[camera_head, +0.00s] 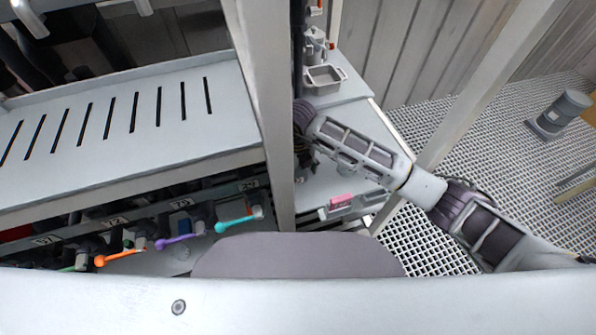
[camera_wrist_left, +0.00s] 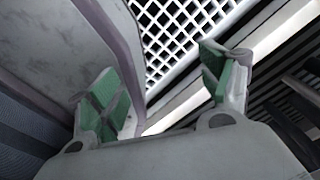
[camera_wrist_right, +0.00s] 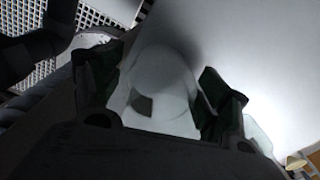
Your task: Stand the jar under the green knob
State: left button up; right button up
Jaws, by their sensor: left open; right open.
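In the right wrist view a pale, rounded vessel (camera_wrist_right: 165,75), apparently the jar, lies between the spread fingers of my right gripper (camera_wrist_right: 160,98). The fingers stand apart on either side of it; whether they touch it is too dark to tell. In the head view my right gripper (camera_head: 304,165) is low beside the grey post and mostly hidden, and I cannot make out the jar there.
Orange (camera_head: 118,257), purple (camera_head: 175,241) and cyan (camera_head: 236,223) handles line the numbered rail below the slotted shelf (camera_head: 120,150). The grey post (camera_head: 268,110) stands between them and my right arm. A grey tray (camera_head: 325,77) and pink object (camera_head: 341,200) are on the right bench.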

jog(key=shift+r, duration=0.55)
notch_tip(320, 180, up, 5)
jog(key=shift+r, duration=0.75)
pick_arm(q)
jog(key=shift+w+a, duration=0.3)
jog(key=shift+w, duration=0.45)
jog(key=shift+s+f, duration=0.1)
jog(key=shift+s, duration=0.95)
